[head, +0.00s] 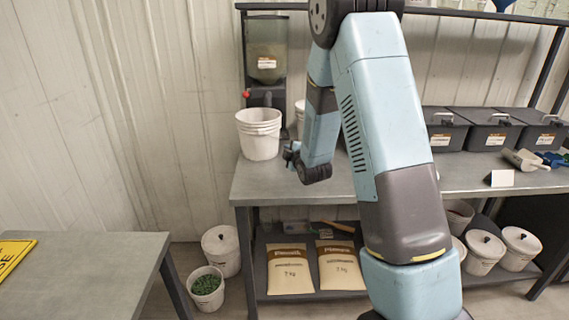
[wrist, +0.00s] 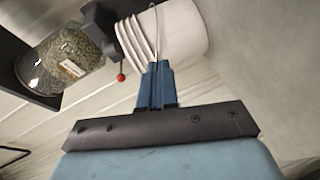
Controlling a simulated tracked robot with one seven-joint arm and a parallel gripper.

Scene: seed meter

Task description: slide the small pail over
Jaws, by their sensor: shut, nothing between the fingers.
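A white ribbed pail (head: 258,140) stands upright on the grey workbench (head: 285,185), in front of the seed dispenser (head: 267,52). It also shows in the wrist view (wrist: 182,32), just beyond my fingertips. My gripper (head: 289,154) is to the right of this pail, low over the bench. In the wrist view its blue fingers (wrist: 157,68) are shut and empty, and they overlap the pail's lower edge in the picture. I cannot tell whether they touch it. A second white pail (head: 299,112) is farther back, mostly hidden behind my arm.
The dispenser has a red knob (head: 246,94). Black lidded bins (head: 487,128), a scoop (head: 525,160) and a blank card (head: 501,179) are on the bench to the right. Seed bags (head: 290,268) lie on the lower shelf. The bench front left of my gripper is clear.

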